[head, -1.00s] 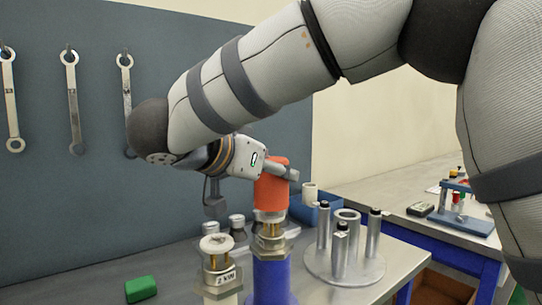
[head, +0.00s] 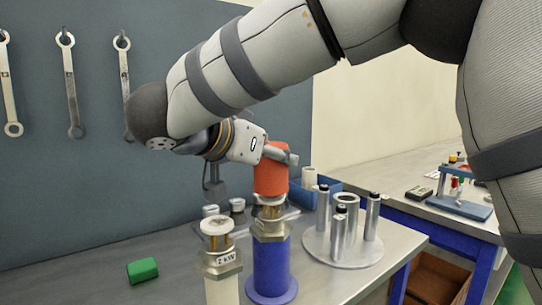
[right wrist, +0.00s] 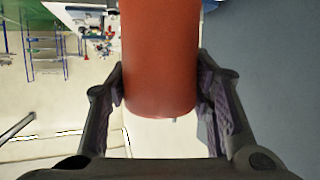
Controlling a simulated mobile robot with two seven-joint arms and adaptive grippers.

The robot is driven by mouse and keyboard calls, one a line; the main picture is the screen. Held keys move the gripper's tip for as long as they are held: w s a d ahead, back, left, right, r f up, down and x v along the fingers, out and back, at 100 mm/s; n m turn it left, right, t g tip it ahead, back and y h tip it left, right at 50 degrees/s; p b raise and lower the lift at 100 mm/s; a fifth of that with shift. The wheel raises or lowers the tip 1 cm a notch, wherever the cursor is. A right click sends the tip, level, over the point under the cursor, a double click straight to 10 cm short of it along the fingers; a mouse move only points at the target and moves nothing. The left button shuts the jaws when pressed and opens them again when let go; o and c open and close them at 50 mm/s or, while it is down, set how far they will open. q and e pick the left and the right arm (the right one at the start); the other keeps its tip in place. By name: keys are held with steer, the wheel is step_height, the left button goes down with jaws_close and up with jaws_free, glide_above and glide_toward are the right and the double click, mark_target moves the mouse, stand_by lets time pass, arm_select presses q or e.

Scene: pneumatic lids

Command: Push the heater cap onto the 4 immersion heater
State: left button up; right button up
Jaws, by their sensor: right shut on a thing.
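The orange-red heater cap (head: 272,177) is upright on top of the blue immersion heater (head: 270,270), lined up with it. Brass parts and a metal hex nut show between the cap and the blue body. I cannot tell how deep the cap sits, and no number is readable on this heater. My right gripper (head: 280,155) is shut on the cap from the side. In the right wrist view the cap (right wrist: 160,60) is between both fingers of the gripper (right wrist: 160,90). My left gripper is out of view.
A white heater marked "2 kW" (head: 221,262) stands close left of the blue one. A round metal stand with posts (head: 343,248) is close on the right. A blue bin (head: 324,190) is behind. Spanners (head: 71,85) hang on the wall panel.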

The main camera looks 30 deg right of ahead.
mark_target(262, 178)
steer(key=shift+f, duration=2.15)
